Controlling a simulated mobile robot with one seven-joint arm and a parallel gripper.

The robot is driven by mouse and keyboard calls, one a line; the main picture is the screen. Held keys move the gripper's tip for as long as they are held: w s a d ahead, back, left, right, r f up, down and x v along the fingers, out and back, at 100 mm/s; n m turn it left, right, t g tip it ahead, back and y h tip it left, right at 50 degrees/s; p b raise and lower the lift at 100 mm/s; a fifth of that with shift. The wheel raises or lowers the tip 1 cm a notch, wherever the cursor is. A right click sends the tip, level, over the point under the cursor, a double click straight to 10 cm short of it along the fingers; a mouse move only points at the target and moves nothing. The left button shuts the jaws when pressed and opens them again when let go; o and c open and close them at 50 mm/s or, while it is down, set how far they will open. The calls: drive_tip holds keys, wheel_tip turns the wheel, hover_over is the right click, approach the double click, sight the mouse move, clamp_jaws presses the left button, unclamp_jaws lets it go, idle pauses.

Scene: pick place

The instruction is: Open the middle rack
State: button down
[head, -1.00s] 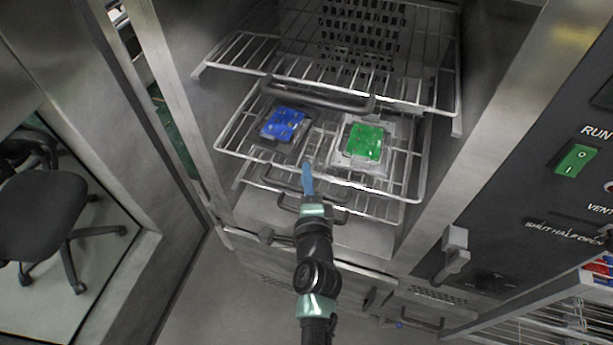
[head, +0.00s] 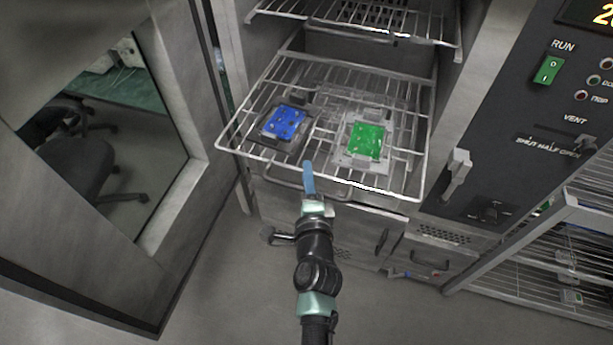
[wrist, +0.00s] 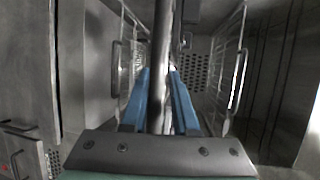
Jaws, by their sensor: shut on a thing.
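The middle rack (head: 383,192) is a wire shelf standing well out of the open cabinet in the head view. A blue board (head: 285,123) and a green board (head: 365,141) lie on it, side by side. My gripper (head: 308,168), with blue fingers, is at the rack's front edge, left of its middle. In the wrist view my gripper (wrist: 160,80) is shut around a metal bar (wrist: 162,40) at the rack's front, likely its handle. The exact contact is hidden in the head view.
The upper rack (head: 350,28) sits further inside the cabinet. A large metal door (head: 195,215) with a window stands open at left. The control panel (head: 535,120) is at right, above a wire shelf unit (head: 540,250). Floor (head: 230,305) around my arm is clear.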

drive_tip(key=shift+s+d+f, duration=0.1)
drive_tip(key=shift+f, duration=0.45)
drive_tip(key=c, duration=1)
unclamp_jaws()
drive_tip(key=shift+o, duration=0.8)
drive_tip(key=shift+r, duration=0.1)
drive_tip(key=shift+w+r, duration=0.15)
drive_tip(key=shift+w, duration=0.05)
drive_tip(key=s+d+r+b, duration=0.1)
drive_tip(key=s+r, duration=0.1)
drive_tip(key=s, duration=1)
drive_tip(key=shift+s+r+b, duration=0.25)
drive_tip(key=shift+s+b, duration=0.05)
drive_tip(key=shift+s, duration=0.1)
